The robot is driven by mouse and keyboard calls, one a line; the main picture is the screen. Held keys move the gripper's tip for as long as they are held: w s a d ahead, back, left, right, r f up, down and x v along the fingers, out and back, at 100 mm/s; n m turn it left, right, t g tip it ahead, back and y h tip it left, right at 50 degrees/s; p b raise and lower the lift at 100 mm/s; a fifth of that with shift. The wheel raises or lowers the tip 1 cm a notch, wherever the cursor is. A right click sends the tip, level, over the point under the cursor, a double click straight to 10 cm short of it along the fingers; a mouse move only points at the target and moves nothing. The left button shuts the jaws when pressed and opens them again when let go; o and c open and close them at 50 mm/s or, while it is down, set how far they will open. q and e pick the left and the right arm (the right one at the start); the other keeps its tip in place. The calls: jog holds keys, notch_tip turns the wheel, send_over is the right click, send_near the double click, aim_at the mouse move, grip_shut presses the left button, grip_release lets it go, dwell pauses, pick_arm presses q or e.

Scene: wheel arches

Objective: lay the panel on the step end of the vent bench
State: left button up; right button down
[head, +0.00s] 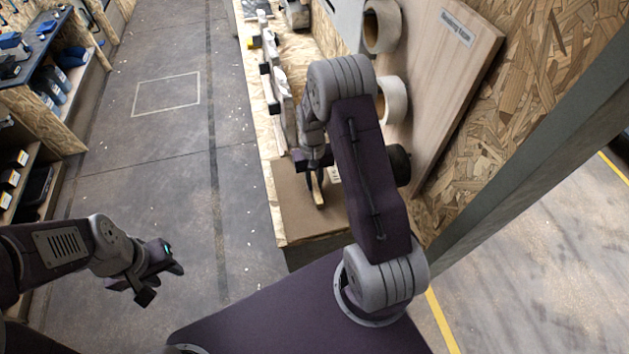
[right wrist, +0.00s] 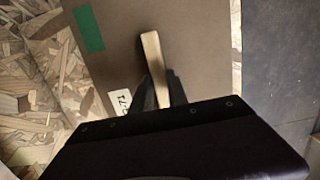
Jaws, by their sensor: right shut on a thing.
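The panel (head: 295,210) is a flat brown sheet at the near end of the vent bench (head: 262,130) in the head view. It has a pale wooden grip bar (head: 319,190), a green strip and a white label, partly hidden. My right gripper (head: 317,178) is shut on this bar from above. The right wrist view shows the panel (right wrist: 200,50) and the bar (right wrist: 155,65) between the dark fingers. I cannot tell whether the panel rests fully on the bench or is slightly above it. My left gripper (head: 160,284) is empty over the floor, its fingers apart.
Tape rolls (head: 382,26) hang on an upright wooden board (head: 452,70) right of the bench. Several parts line the bench's left side farther back. Shelves (head: 45,100) stand at far left. The grey floor (head: 165,160) between is clear.

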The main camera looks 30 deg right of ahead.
aim_at(313, 181)
jog(key=shift+f, duration=0.45)
jog(key=c, duration=1.2)
grip_release()
jog(key=r, duration=0.6)
jog(key=w+r, duration=0.1)
jog(key=r, duration=0.2)
jog(key=shift+d+b, duration=0.1)
jog(key=shift+b, duration=0.25)
jog(key=shift+w, duration=0.1)
jog(key=s+a+r+n+t, duration=0.2)
jog(key=s+a+r, duration=0.4)
jog(key=s+a, duration=0.3)
jog(key=shift+n+t, duration=0.3)
jog(key=s+f, duration=0.2)
jog(key=s, duration=0.1)
jog(key=s+d, duration=0.1)
jog(key=s, duration=0.1)
jog(key=shift+d+f, duration=0.1)
jog(key=shift+f, duration=0.3)
